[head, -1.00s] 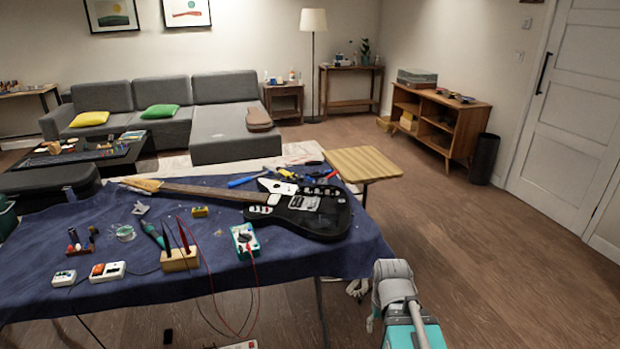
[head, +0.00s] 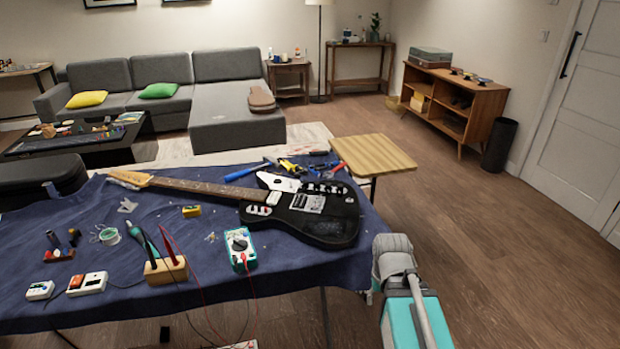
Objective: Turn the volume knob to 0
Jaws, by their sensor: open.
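A black electric guitar (head: 325,226) lies on the blue cloth of the table, its neck (head: 205,188) pointing left and its body near the table's right end. Small light fittings show on the body, but the volume knob is too small to make out for certain, and its setting cannot be read. My gripper cannot be made out; only grey and teal parts of my arm show at the lower right, beside the table's right edge and apart from the guitar.
The blue cloth (head: 110,258) also bears a teal multimeter (head: 240,250) with red leads, a wooden block (head: 166,270) holding probes or tools, small pedals and a yellow box (head: 191,211). Tools lie behind the guitar. A wooden stool (head: 372,155) stands behind.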

